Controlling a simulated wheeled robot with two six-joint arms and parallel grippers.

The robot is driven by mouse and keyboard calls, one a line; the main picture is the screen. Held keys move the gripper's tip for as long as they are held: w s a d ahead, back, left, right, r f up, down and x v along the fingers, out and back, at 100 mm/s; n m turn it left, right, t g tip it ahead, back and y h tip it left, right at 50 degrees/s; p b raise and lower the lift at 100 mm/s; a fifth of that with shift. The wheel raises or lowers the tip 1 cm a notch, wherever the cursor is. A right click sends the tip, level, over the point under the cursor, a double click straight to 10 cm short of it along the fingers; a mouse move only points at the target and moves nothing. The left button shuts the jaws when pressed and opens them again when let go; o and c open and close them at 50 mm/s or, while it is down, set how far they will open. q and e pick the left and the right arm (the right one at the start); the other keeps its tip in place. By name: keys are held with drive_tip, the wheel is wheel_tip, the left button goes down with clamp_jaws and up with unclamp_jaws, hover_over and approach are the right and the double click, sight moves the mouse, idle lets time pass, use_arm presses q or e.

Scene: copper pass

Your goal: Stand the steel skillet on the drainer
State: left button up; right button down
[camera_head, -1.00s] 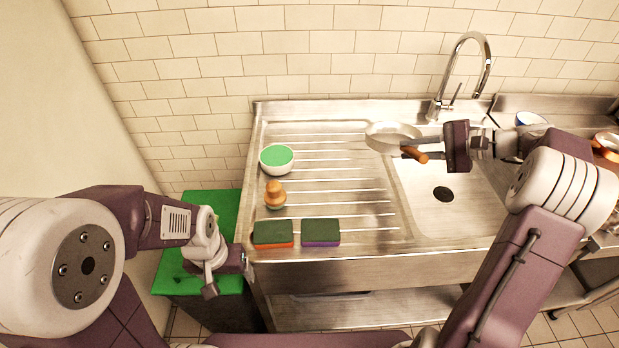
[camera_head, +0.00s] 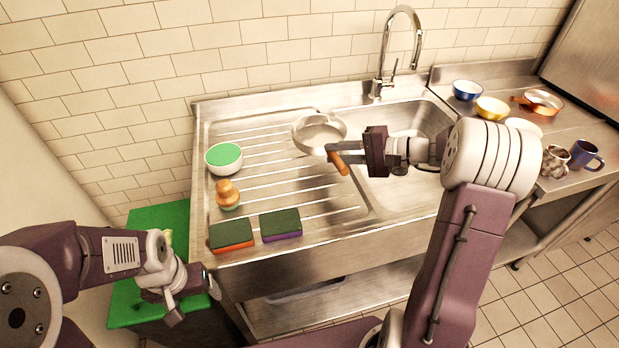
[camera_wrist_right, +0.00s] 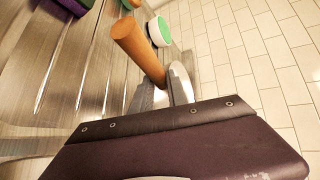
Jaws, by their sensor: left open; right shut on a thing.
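The steel skillet (camera_head: 320,133) is a shiny round pan with an orange-brown handle (camera_head: 340,164). In the head view it appears over the right part of the ribbed drainer (camera_head: 300,203), beside the sink. I cannot tell whether it touches the drainer. My right gripper (camera_head: 347,152) is shut on the skillet by its handle. In the right wrist view the handle (camera_wrist_right: 138,48) sticks up beyond my right gripper's fingers (camera_wrist_right: 165,92), and the pan is not clearly seen. My left gripper (camera_head: 212,284) is open and empty near the drainer's front left corner.
A white bowl with green inside (camera_head: 224,158), a wooden-topped brush (camera_head: 229,194) and two sponges (camera_head: 231,235) (camera_head: 280,224) occupy the drainer's left side. The faucet (camera_head: 400,55) stands behind the sink. Bowls, mugs and a copper pan (camera_head: 543,101) sit on the right counter.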

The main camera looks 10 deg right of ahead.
hover_over(317, 191)
wheel_tip(317, 191, down, 3)
drive_tip(key=shift+w+f, duration=0.1)
drive_tip(key=shift+w, duration=0.05)
wheel_tip(317, 191, down, 3)
drive_tip(key=shift+f+b, duration=0.15)
drive_tip(key=shift+b, duration=0.35)
drive_tip(key=shift+f, duration=0.35)
drive_tip(key=shift+f, duration=0.1)
drive_tip(key=c, duration=1.6)
unclamp_jaws()
drive_tip(key=shift+f, duration=0.1)
drive_tip(key=shift+c, duration=0.2)
drive_tip(key=shift+o, duration=0.3)
